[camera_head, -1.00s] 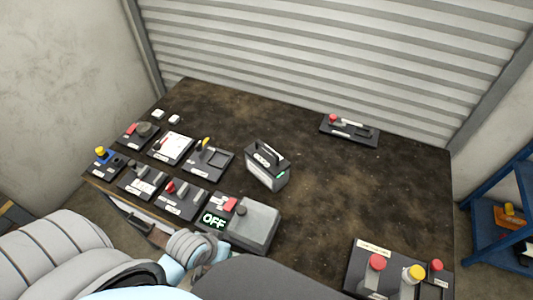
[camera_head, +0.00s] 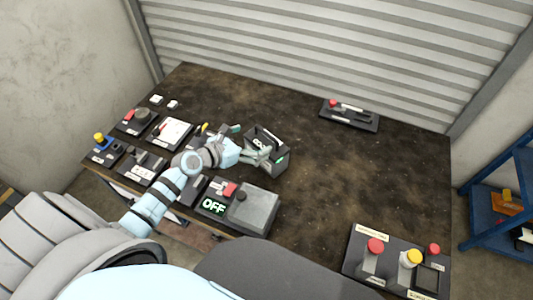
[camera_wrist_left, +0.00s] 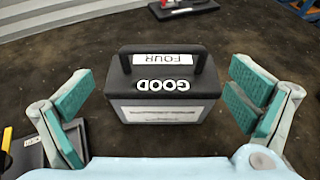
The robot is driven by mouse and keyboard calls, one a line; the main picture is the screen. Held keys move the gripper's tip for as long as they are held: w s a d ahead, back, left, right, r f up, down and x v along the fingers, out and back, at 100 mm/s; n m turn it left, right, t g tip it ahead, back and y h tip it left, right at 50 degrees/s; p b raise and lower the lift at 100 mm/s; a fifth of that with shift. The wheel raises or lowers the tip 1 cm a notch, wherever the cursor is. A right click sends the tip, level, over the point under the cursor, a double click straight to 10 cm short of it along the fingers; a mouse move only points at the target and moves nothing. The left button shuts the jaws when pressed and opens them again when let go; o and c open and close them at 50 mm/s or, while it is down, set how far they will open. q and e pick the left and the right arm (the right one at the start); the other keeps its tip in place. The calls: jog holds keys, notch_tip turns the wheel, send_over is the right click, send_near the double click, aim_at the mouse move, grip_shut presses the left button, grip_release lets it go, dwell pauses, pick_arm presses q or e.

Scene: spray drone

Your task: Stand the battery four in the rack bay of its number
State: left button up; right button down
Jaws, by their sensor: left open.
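Battery four (camera_head: 268,136) is a dark box with a top handle, standing upright on the brown table near its middle. In the left wrist view the battery (camera_wrist_left: 160,85) shows the labels FOUR and GOOD upside down, with a pale label on its front. My left gripper (camera_head: 257,145) is open and close to the battery. In the wrist view its two teal-padded fingers (camera_wrist_left: 160,108) stand apart to the left and right of the battery, with visible gaps. I cannot make out a numbered rack bay. My right gripper is not in view.
Several dark switch panels (camera_head: 133,122) fill the table's left side. A grey box (camera_head: 252,212) beside an OFF display (camera_head: 213,206) stands at the front. A panel with red and yellow knobs (camera_head: 395,270) is at front right; another small panel (camera_head: 349,117) lies at the back. The table's right middle is clear.

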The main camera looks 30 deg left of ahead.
aim_at(265, 134)
pick_arm(q)
jog(key=x, duration=0.4)
jog(key=b+x, duration=0.1)
jog(key=x, duration=0.1)
jog(key=shift+w+d+r, duration=0.2)
jog(key=shift+d+r, duration=0.05)
jog(key=shift+r, duration=0.15)
jog(key=c, duration=1.6)
jog(key=shift+w+r, duration=0.1)
jog(key=shift+r, duration=0.1)
jog(key=shift+c, duration=0.6)
